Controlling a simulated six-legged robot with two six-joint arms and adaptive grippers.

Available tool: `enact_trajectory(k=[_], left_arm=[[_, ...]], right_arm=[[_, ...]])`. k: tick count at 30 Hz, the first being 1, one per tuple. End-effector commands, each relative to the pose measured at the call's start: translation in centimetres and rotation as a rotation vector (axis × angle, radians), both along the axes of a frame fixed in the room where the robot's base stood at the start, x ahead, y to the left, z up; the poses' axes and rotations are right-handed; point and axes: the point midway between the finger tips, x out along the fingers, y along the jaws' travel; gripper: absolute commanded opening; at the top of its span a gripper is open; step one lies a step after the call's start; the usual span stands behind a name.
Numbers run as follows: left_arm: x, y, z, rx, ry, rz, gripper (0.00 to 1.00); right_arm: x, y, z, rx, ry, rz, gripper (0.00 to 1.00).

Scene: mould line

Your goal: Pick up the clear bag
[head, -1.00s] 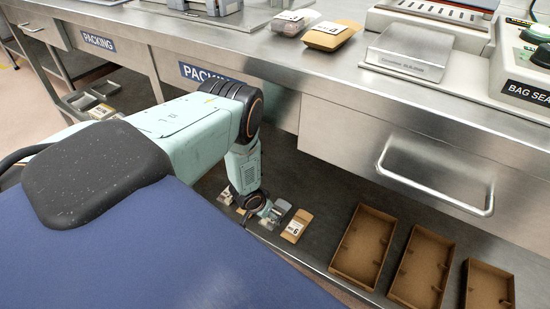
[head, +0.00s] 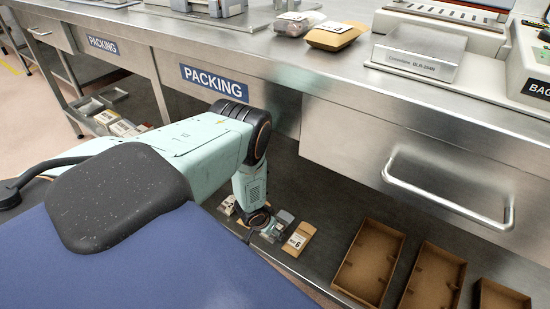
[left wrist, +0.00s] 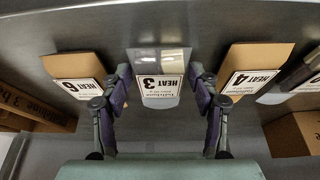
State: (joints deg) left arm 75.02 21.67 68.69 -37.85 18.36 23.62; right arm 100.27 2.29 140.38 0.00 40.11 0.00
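A clear bag (left wrist: 160,88) with a white label reading HEAT 3 lies on the lower shelf, in the middle of the left wrist view. In the head view a greyish bag (head: 285,218), probably the same one, shows partly behind my wrist. My left gripper (left wrist: 160,80) is open, with one finger on each side of the clear bag. A small gap seems to show at each side, but contact cannot be told for sure. In the head view my left gripper (head: 270,230) reaches down to the shelf and is small. My right gripper is not in view.
Brown packets labelled HEAT 6 (left wrist: 82,78) and HEAT 4 (left wrist: 250,72) lie close on either side. Open cardboard trays (head: 370,262) stand right on the shelf (head: 338,205). The bench with its drawer (head: 375,150) overhangs. Another clear bag (head: 292,27) and a brown packet (head: 335,36) lie on top.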

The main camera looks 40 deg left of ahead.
Motion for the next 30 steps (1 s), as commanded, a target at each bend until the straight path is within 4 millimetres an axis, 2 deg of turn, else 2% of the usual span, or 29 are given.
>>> enact_trajectory(k=[1,12,22,30], left_arm=[[0.0,0.0,0.0,0.000,0.000,0.000,0.54],[0.2,-0.1,0.0,0.000,0.000,0.000,0.24],[0.2,-0.1,0.3,0.000,0.000,0.000,0.24],[0.2,-0.1,2.5,0.000,-0.001,0.000,0.24]], right_arm=[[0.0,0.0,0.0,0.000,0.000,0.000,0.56],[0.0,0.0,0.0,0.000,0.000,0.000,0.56],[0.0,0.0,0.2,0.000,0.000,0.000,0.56],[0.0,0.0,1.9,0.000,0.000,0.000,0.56]])
